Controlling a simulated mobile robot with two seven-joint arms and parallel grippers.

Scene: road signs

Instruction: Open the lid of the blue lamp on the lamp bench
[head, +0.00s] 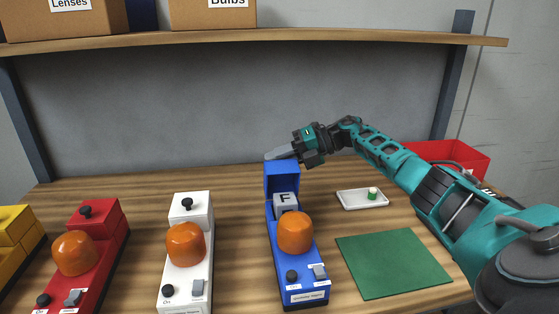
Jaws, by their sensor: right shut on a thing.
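The blue lamp (300,268) stands on the wooden lamp bench, right of the white lamp, with an orange dome (295,232) toward its front. Its blue lid (282,180) is tilted up, upright at the lamp's back end. The open compartment shows a grey block (285,201) marked with a letter F. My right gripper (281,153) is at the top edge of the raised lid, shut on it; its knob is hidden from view. My left gripper is not in view.
White (185,262), red (91,262) and yellow (15,238) lamps stand to the left, the white and red ones with lids down. A white tray (350,203) with a small green-topped item, a green mat (393,263) and a red bin (462,158) are to the right. A shelf (300,39) with boxes hangs above.

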